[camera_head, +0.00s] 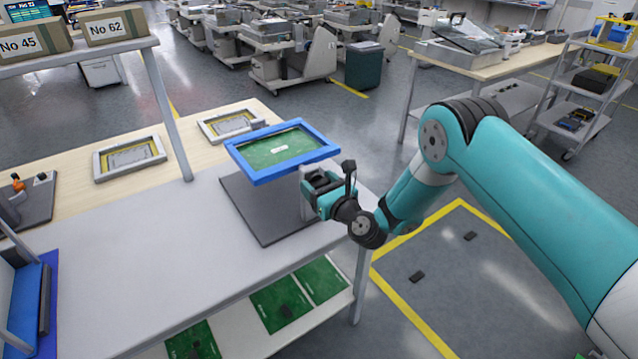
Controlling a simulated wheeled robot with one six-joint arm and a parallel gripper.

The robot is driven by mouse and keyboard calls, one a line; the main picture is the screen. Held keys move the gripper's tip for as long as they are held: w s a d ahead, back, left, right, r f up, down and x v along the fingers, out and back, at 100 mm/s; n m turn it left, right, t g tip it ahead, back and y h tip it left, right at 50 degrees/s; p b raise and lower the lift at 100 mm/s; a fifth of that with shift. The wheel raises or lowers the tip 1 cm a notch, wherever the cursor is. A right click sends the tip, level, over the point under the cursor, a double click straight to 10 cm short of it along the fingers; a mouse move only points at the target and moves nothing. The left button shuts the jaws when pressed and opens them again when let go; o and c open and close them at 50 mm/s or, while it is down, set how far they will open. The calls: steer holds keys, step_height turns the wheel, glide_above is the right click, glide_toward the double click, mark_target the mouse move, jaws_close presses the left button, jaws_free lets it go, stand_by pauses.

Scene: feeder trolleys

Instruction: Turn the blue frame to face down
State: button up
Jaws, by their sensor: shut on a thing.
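The blue frame (248,168) holds a green panel (270,152) with a small white label facing up. It is in the air, slightly tilted, above a dark grey mat (255,215) on the light bench. My gripper (308,178) is at the frame's right near side and is shut on its edge. The fingertips are partly hidden by the frame and the gripper's own body. The frame's underside is hidden.
Two grey-white frames with yellow inner borders (130,157) (230,123) lie at the bench's back. A shelf post (166,110) stands left of the blue frame. Green boards (285,303) lie on the lower shelf. The bench's left middle (150,250) is clear.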

steer(key=shift+f, duration=0.15)
steer(key=o, duration=1.3)
steer(key=shift+d, duration=0.1)
steer(key=shift+b+v, duration=0.65)
steer(key=shift+v, duration=0.2)
steer(key=b+v, duration=1.5)
steer(key=b, duration=1)
steer(key=shift+s+d, duration=0.2)
steer(key=shift+s, duration=0.1)
